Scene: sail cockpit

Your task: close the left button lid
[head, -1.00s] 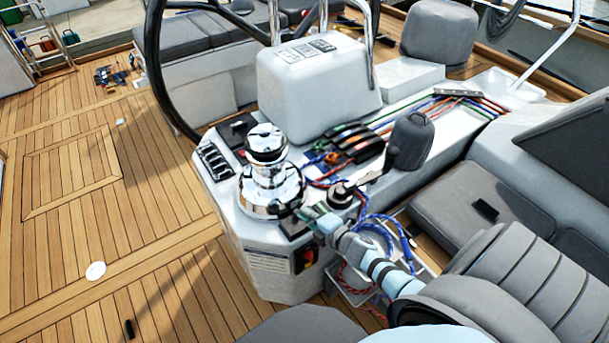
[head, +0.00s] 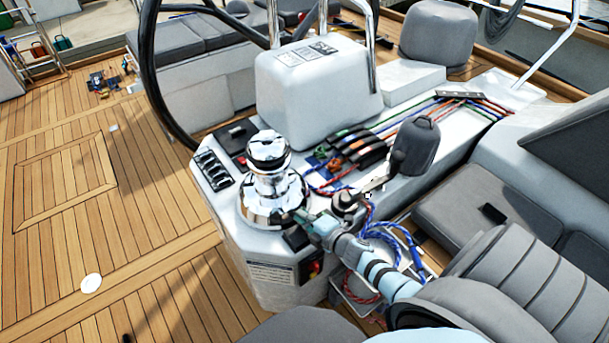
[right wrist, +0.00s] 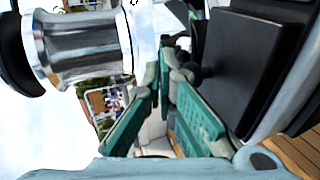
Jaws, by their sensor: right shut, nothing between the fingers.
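A black square button lid (head: 297,238) is on the white console top, in front of the chrome winch (head: 270,190). The lid also shows large at the right of the right wrist view (right wrist: 250,65), close beside the fingers. I cannot tell its exact angle. My right gripper (head: 305,217) is shut and empty, between the lid and the winch base, with its teal fingers (right wrist: 172,95) in the right wrist view. Whether it touches the lid is unclear. My left gripper is not in view.
A winch handle with a grey cover (head: 415,148) and blue rope coils (head: 395,240) are right of my right gripper. A switch panel (head: 213,168) is left of the winch. Red and black controls (head: 312,268) are on the console's front face. Teak deck (head: 100,220) lies open at left.

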